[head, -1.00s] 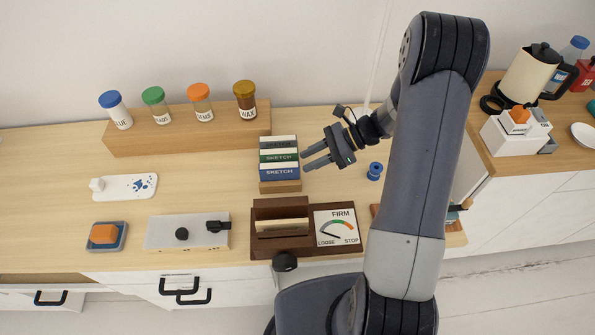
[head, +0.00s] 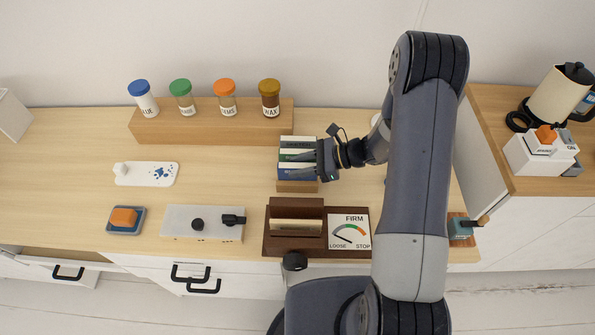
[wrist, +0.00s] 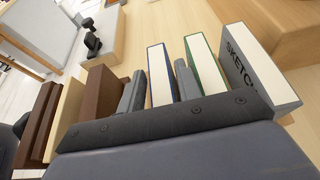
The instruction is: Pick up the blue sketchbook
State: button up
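The blue sketchbook (head: 291,174) stands upright in a wooden holder (head: 297,187), nearest to me in a row of books. Behind it are a green sketchbook (head: 290,156) and a dark grey one (head: 292,141). My gripper (head: 297,165) reaches in from the right over the row. In the wrist view the blue sketchbook (wrist: 159,76) stands between my two fingers (wrist: 160,78). One finger is in the gap between the blue and green sketchbook (wrist: 201,62). A narrow gap shows between the other finger and the blue cover, so the gripper looks open.
A dark brown tray (head: 270,244) with a dial card (head: 350,230) lies in front of the holder. A wooden block with jars (head: 205,127) stands behind to the left. A grey box with knobs (head: 180,222) is at front left.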

jog(key=shift+a+f, duration=0.1)
jog(key=shift+a, duration=0.25)
jog(key=shift+c, duration=0.2)
grip_shut()
